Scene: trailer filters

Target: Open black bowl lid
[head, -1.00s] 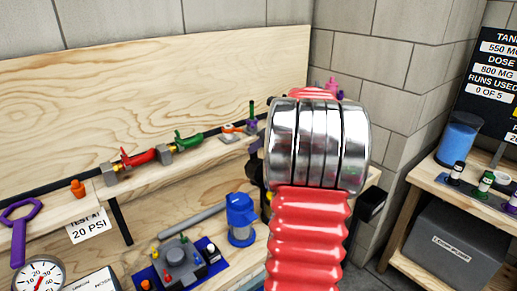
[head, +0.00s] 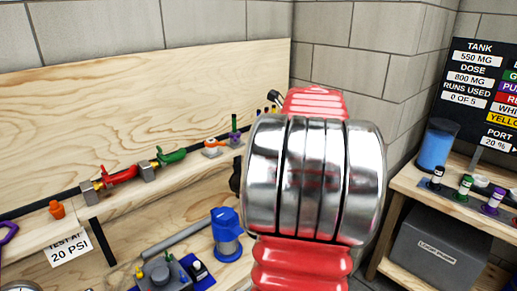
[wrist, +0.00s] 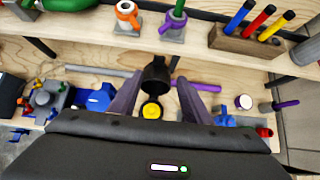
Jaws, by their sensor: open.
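A black, rounded bowl-like part (wrist: 156,72) shows in the middle of the wrist view. A round yellow piece (wrist: 151,109) in a dark surround sits just below it. I cannot tell which part is the lid or whether it is shut. My gripper (wrist: 158,88) is open, with its two greyish-purple fingers to the left and right of the black part; nothing is held, and I cannot tell whether they touch it. In the head view my arm hides the gripper; only a dark edge (head: 235,175) shows beside it, probably of the black part.
A shelf with red (head: 119,175) and green (head: 170,156) fittings runs along the back board. A blue filter housing (head: 227,232) stands on the bench, left of my arm. A purple rod (wrist: 196,87) lies by the right finger. A block of coloured pens (wrist: 246,40) stands upper right.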

